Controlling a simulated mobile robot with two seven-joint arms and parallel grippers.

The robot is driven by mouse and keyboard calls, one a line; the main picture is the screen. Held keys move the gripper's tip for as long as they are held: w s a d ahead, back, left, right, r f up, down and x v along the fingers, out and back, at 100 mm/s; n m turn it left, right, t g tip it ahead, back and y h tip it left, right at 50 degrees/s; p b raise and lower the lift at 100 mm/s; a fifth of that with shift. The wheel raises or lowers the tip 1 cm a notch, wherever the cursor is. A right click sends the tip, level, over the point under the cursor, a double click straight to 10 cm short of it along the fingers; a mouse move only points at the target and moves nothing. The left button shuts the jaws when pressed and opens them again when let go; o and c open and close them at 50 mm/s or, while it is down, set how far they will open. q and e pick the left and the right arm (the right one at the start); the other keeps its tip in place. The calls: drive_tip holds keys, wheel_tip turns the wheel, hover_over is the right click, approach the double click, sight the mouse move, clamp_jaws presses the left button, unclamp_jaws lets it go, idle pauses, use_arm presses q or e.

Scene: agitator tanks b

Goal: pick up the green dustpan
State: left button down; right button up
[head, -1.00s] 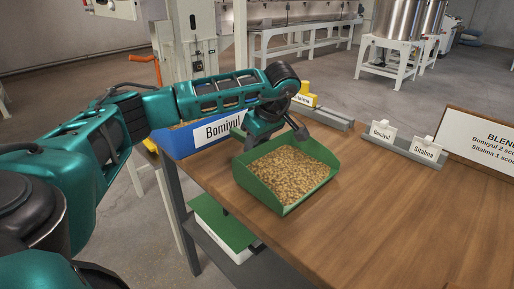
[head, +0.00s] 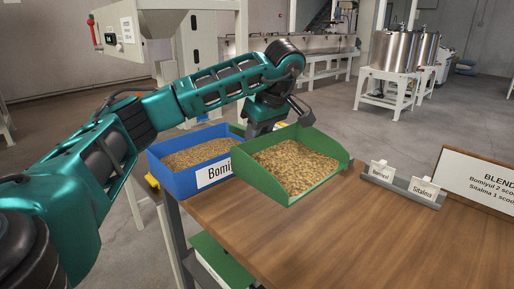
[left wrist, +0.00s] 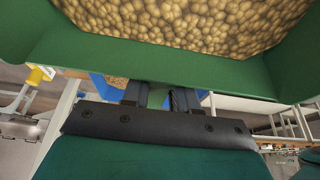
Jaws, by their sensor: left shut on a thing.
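The green dustpan (head: 262,181) is full of tan pellets and is held nearly level above the wooden table, in front of the right end of the blue bin. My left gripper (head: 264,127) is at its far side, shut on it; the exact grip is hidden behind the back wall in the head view. In the left wrist view the dustpan's green wall (left wrist: 165,58) spans the frame just beyond the gripper's fingers (left wrist: 156,97), with pellets above it. My right gripper is not in view.
The blue bin (head: 182,181) labelled Bomiyul, with pellets inside, stands at the table's left end. A grey holder with cards (head: 402,187) and a blend sign (head: 480,178) stand to the right. The table's front middle (head: 330,230) is clear. A green-topped object (head: 220,259) sits below.

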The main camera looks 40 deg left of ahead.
use_arm(q)
drive_tip(key=shift+r+p, duration=1.05)
drive_tip(key=shift+r, duration=1.55)
